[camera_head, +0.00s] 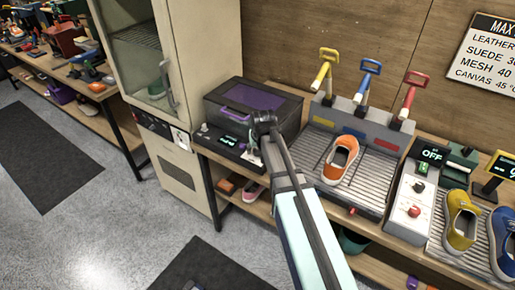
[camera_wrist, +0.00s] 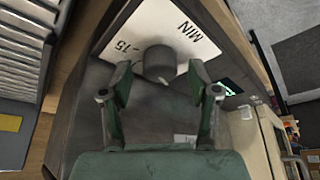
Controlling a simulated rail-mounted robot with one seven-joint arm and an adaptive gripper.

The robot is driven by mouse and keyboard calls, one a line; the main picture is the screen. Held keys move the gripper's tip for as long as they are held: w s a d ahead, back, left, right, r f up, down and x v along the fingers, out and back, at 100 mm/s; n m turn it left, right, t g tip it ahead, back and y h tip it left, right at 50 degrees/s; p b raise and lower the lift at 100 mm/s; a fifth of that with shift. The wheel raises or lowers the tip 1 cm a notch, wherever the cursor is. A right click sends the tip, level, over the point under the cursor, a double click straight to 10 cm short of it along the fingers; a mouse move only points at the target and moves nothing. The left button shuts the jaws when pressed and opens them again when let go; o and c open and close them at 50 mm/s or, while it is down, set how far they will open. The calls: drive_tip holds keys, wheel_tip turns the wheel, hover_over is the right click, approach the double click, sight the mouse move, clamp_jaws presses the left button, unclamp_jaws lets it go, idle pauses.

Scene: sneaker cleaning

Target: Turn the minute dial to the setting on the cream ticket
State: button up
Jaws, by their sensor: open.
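The minute dial (camera_wrist: 158,60) is a dark grey round knob on a white plate (camera_wrist: 120,30) marked "MIN" and "15" in the wrist view. A small pale mark shows on the dial's lower edge.
The machine's front has a lit display (camera_head: 229,137) and a small knob (camera_head: 205,127). A tall cream cabinet (camera_head: 182,60) stands left. At right is a ribbed tray with an orange shoe (camera_head: 341,158) and yellow, blue and red levers, then a control box reading "OFF" (camera_head: 431,154).

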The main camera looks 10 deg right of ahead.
drive_tip(key=shift+w+f, duration=0.15)
drive_tip(key=shift+f, duration=0.2)
drive_tip(key=c, duration=1.2)
drive_tip(key=shift+o, duration=0.3)
